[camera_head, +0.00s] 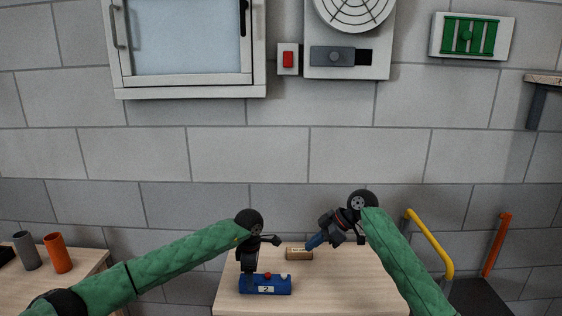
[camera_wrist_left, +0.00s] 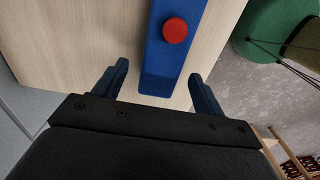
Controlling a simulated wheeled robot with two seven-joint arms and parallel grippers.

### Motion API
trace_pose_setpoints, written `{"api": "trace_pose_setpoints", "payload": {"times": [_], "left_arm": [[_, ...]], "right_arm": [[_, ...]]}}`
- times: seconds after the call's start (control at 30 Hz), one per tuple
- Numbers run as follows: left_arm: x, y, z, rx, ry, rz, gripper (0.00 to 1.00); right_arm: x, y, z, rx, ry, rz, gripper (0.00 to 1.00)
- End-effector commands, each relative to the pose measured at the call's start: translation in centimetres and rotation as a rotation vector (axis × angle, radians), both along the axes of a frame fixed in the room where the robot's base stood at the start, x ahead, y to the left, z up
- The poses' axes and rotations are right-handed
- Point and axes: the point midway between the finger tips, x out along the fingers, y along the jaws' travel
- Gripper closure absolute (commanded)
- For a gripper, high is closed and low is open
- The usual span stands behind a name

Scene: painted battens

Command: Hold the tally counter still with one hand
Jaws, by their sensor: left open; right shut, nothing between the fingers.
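The tally counter (camera_head: 265,285) is a blue box with a red button and a window reading 2. It rests on the light wooden table. My left gripper (camera_head: 248,279) is open over its left end. In the left wrist view, the blue counter (camera_wrist_left: 172,60) with its red button reaches between the spread fingertips of my left gripper (camera_wrist_left: 158,80). A gap shows on each side, so it is not gripped. My right gripper (camera_head: 314,242) is shut and empty, above and to the right of the counter, with its fingers pointing down and left.
A small tan block (camera_head: 299,254) lies on the table (camera_head: 350,285) behind the counter. Grey (camera_head: 27,251) and orange (camera_head: 58,253) cylinders stand on a side table at left. A yellow rail (camera_head: 432,245) is at right. The table's right part is clear.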

Motion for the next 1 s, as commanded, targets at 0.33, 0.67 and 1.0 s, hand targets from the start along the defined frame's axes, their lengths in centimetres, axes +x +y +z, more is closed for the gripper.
{"api": "trace_pose_setpoints", "payload": {"times": [0.33,0.67,1.0], "left_arm": [[0.1,0.0,6.3,0.000,-0.001,0.000,0.29],[0.1,0.0,8.1,0.000,0.001,0.001,0.29],[0.0,0.0,8.1,0.000,0.001,0.001,0.29]], "right_arm": [[0.0,0.0,0.0,0.000,0.000,0.000,1.00],[0.0,0.0,0.0,0.000,0.000,0.000,1.00],[0.0,0.0,0.0,0.000,0.000,0.000,1.00]]}}
